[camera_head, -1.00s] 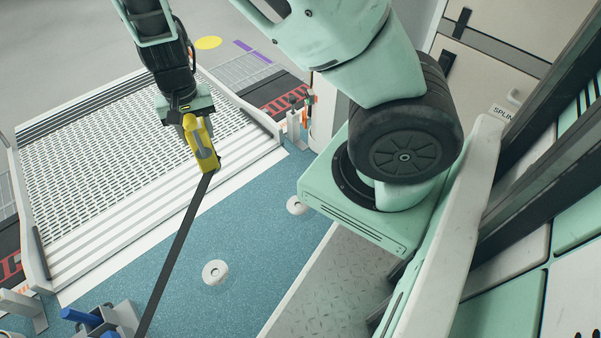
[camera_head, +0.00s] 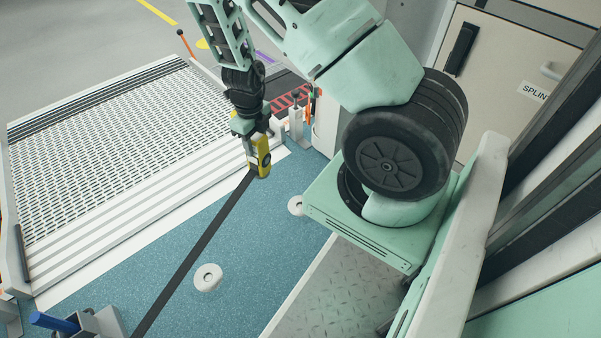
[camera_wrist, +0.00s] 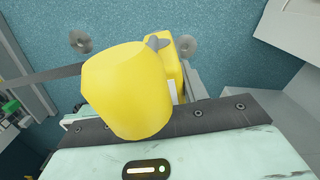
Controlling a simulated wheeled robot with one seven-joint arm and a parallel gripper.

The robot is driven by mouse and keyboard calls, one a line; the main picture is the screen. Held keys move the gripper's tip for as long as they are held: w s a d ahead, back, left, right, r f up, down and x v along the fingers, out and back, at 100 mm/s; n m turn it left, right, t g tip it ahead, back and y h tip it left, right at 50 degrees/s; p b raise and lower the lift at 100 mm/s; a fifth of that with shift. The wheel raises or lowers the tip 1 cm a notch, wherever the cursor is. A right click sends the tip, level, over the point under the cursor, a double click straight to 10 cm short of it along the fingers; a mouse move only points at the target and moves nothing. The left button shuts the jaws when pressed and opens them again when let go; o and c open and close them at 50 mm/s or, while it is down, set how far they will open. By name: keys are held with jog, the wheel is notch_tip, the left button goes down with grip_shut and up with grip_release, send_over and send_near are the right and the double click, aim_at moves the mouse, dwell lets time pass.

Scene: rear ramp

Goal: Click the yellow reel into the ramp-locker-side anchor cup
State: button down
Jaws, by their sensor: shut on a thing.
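My gripper (camera_head: 254,138) is shut on the yellow reel (camera_head: 262,160), held above the blue floor near the ramp's inner edge. In the wrist view the reel (camera_wrist: 127,90) fills the middle, in front of the gripper's dark edge. A dark strap (camera_head: 198,244) runs taut from the reel to the lower left. Two pale round anchor cups sit in the floor: one nearer cup (camera_head: 208,277) and one farther cup (camera_head: 296,206). Both cups also show in the wrist view, left (camera_wrist: 80,41) and right (camera_wrist: 187,46). The reel is apart from both in the head view.
The perforated ramp (camera_head: 120,160) lies at the left. A grey bracket with a blue bar (camera_head: 55,322) is at the lower left. Posts with an orange handle (camera_head: 310,105) stand behind the gripper. A cream locker (camera_head: 515,75) stands at the right. Blue floor is open around the cups.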

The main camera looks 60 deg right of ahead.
jog(key=s+d+f+m+b, duration=0.3)
jog(key=f+m, duration=0.3)
jog(key=m, duration=0.4)
jog(key=s+d+f+m+b, duration=0.3)
jog(key=s+d+f+m, duration=0.2)
jog(key=m, duration=0.6)
jog(key=shift+s+d+f+m+b, duration=0.3)
jog(key=shift+s+f, duration=0.3)
jog(key=shift+f, duration=0.45)
jog(key=shift+f+b, duration=2.5)
jog(key=shift+f, duration=0.4)
jog(key=shift+f+b, duration=0.85)
jog(key=shift+f, duration=0.2)
jog(key=c, duration=0.7)
grip_release()
jog(key=shift+r, duration=0.1)
notch_tip(320, 180, up, 17)
jog(key=p, duration=1.1)
jog(key=shift+r, duration=0.2)
